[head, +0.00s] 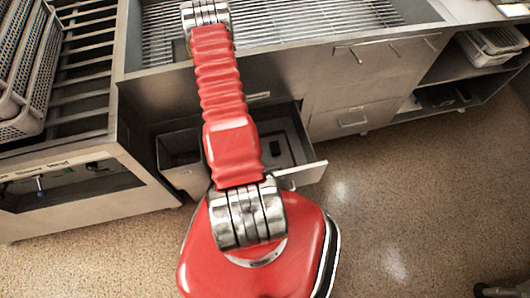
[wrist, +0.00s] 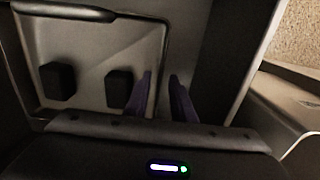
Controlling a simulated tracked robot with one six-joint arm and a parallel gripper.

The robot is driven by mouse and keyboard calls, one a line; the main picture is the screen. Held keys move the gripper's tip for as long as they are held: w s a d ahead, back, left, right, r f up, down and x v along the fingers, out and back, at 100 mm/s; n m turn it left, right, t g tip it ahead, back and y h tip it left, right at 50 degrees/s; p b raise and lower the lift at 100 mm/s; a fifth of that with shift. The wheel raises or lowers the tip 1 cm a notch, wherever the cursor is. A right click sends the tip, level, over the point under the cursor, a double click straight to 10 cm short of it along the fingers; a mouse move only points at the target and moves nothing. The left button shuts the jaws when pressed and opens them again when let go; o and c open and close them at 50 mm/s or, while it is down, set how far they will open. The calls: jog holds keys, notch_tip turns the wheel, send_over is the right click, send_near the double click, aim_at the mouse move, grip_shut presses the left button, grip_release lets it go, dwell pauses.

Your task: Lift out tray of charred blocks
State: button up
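A pale tray (wrist: 95,45) fills the upper left of the wrist view, with two black charred blocks in it: one (wrist: 57,80) at the left and one (wrist: 119,88) nearer my gripper. My gripper (wrist: 160,78) has two purple fingers apart, with a narrow gap between them. They are at the tray's right side wall; I cannot tell whether they touch it. In the head view the tray (head: 292,136) lies in a pulled-out drawer (head: 300,174), partly covered by my red arm. The gripper itself is hidden there.
A dark bin (head: 180,158) is at the drawer's left side. A cabinet with a metal grate (head: 310,22) stands above and behind it. Perforated baskets (head: 22,60) sit on a slatted rack at the left. Open speckled floor (head: 420,190) lies to the right.

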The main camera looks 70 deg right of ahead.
grip_shut()
dwell(1.2)
